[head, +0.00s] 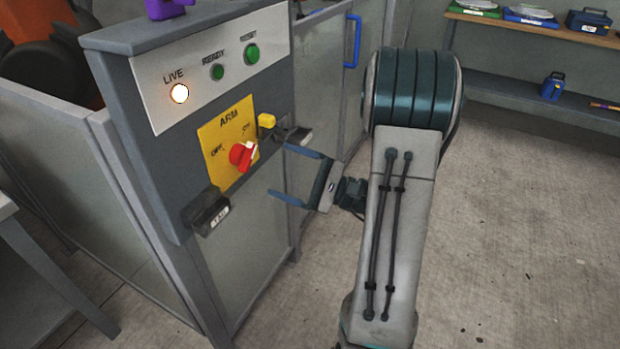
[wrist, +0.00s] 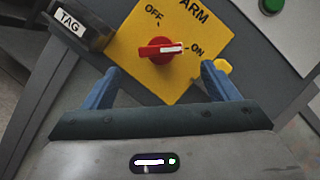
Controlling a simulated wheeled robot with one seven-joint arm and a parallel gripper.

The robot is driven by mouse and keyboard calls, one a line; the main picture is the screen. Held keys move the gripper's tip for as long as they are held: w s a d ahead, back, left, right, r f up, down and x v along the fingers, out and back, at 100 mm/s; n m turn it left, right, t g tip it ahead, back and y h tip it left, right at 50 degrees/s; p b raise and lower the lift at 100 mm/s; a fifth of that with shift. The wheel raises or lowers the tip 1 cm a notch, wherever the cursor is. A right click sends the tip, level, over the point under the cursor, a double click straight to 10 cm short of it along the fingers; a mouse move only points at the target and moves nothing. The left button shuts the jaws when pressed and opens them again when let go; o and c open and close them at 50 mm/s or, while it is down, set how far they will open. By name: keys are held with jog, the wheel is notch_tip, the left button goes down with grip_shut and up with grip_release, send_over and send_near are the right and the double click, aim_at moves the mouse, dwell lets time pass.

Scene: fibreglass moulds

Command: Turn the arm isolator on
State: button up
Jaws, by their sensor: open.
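The arm isolator is a red rotary knob (head: 242,155) on a yellow plate (head: 214,133) marked ARM, OFF and ON, on the front of a grey panel. In the wrist view the knob (wrist: 157,52) shows a white pointer bar on its right side, directed toward the ON label. My gripper (head: 280,170) is open and empty, to the right of the knob in the head view. In the wrist view its blue fingers (wrist: 160,69) stand apart below the knob, one toward each side, and do not appear to touch it.
A LIVE lamp (head: 180,93) glows above the plate, beside green READY (head: 217,72) and RESET (head: 251,54) buttons. A yellow piece (head: 267,121) sits at the plate's upper right. A dark TAG holder (head: 207,211) juts out lower left; another dark block (head: 298,136) juts out at right.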

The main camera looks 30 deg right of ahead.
jog(key=v, duration=0.5)
jog(key=shift+s+d, duration=0.15)
jog(key=s+a+r+n+g+h+p, duration=0.3)
jog(key=s+a+r+n+g+p, duration=0.25)
jog(key=a+g, duration=0.2)
jog(key=s+a+r+n+g+h+p, duration=0.3)
jog(key=s+a+r+n+g+p, duration=0.1)
jog(key=s+a+g+p, duration=0.3)
jog(key=d+r+n+t+h+p, duration=0.3)
jog(key=r+n+h+p, duration=0.3)
jog(key=r+h+p, duration=0.4)
notch_tip(320, 180, up, 2)
jog(key=shift+d+r+n+t+h, duration=0.1)
jog(key=shift+d+n+t+h, duration=0.25)
jog(key=shift+t, duration=0.3)
